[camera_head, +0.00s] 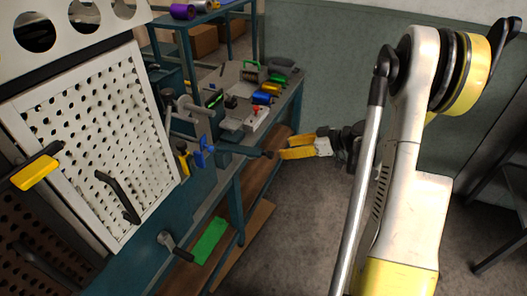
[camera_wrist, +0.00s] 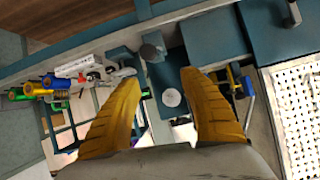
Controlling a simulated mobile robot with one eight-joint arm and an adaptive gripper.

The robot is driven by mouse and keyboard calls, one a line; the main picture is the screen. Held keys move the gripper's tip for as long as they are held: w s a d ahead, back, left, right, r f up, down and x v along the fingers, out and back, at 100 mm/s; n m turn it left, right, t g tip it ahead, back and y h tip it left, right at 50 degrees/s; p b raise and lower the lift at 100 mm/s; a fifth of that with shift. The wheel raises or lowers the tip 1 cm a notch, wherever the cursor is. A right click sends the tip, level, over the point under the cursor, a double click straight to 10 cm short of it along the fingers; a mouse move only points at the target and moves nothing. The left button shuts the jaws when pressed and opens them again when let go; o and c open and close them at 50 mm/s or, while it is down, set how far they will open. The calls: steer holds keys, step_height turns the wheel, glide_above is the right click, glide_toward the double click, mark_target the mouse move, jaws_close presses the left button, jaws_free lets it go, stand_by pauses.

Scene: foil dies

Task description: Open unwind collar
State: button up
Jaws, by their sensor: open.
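My gripper (camera_head: 284,147) shows in the head view just off the front edge of the workbench, its yellow fingers pointing left toward the bench. In the wrist view my gripper (camera_wrist: 158,92) is open, with nothing held between its two yellow fingers. A dark rod with a knob-like end (camera_head: 269,154) juts from the bench close to the fingertips. I cannot tell which part is the unwind collar. A blue handle (camera_head: 203,151) is farther left.
The workbench (camera_head: 292,108) carries colored rolls, including a blue roll (camera_head: 262,98), and a white device (camera_head: 245,118). A perforated white panel (camera_head: 95,145) stands at left. A crank handle (camera_head: 174,246) juts out below. Floor (camera_head: 300,220) in front is clear.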

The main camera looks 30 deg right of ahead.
mark_target(273, 154)
step_height(273, 154, down, 3)
steer(key=s+d+n+t, duration=0.1)
steer(key=d, duration=0.2)
steer(key=shift+y, duration=0.3)
steer(key=b+x, duration=0.3)
steer(key=x, duration=0.7)
steer(key=shift+w+a, duration=0.1)
steer(key=shift+a, duration=0.25)
jaws_close()
